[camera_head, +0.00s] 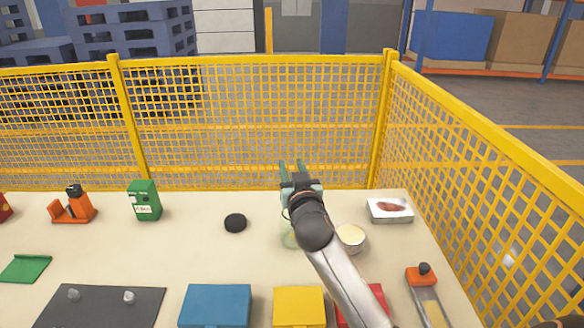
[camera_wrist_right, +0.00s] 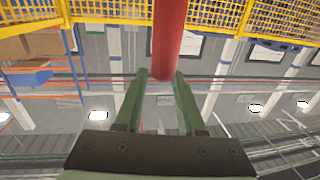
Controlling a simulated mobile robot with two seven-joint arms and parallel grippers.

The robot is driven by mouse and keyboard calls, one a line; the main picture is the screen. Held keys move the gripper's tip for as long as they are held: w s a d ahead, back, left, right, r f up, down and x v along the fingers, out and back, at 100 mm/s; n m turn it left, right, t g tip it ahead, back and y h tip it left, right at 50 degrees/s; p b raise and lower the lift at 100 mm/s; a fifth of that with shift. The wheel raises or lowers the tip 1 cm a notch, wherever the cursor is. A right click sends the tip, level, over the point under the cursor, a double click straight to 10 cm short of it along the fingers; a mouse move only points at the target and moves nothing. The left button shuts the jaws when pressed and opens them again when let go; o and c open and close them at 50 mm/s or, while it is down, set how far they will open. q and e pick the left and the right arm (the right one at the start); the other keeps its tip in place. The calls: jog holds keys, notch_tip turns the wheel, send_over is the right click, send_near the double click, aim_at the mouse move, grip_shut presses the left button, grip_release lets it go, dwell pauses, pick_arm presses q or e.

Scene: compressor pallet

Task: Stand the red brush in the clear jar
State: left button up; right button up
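The red brush (camera_wrist_right: 168,35) shows in the right wrist view as a red rod between the green fingertips of my right gripper (camera_wrist_right: 161,76). The fingers appear closed on its end, and the rest runs out of the top of that picture. In the head view my right gripper (camera_head: 292,166) points away over the table, and its body and arm hide the brush. What looks like the clear jar (camera_head: 288,240) is a pale, see-through greenish shape on the table below my right arm, partly hidden by it. My left gripper is not in view.
A black disc (camera_head: 235,223) lies left of the jar, and a round pale tin (camera_head: 351,238) is to its right. A white tray (camera_head: 376,214), a green box (camera_head: 144,201) and blue (camera_head: 215,305) and yellow (camera_head: 299,306) blocks stand around. Yellow fencing (camera_head: 250,120) borders the back.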

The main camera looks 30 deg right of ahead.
jog(key=shift+o, duration=1.3)
jog(key=v, duration=1.2)
jog(key=shift+s+b, duration=0.25)
jog(key=shift+b, duration=0.1)
jog(key=shift+a, duration=0.15)
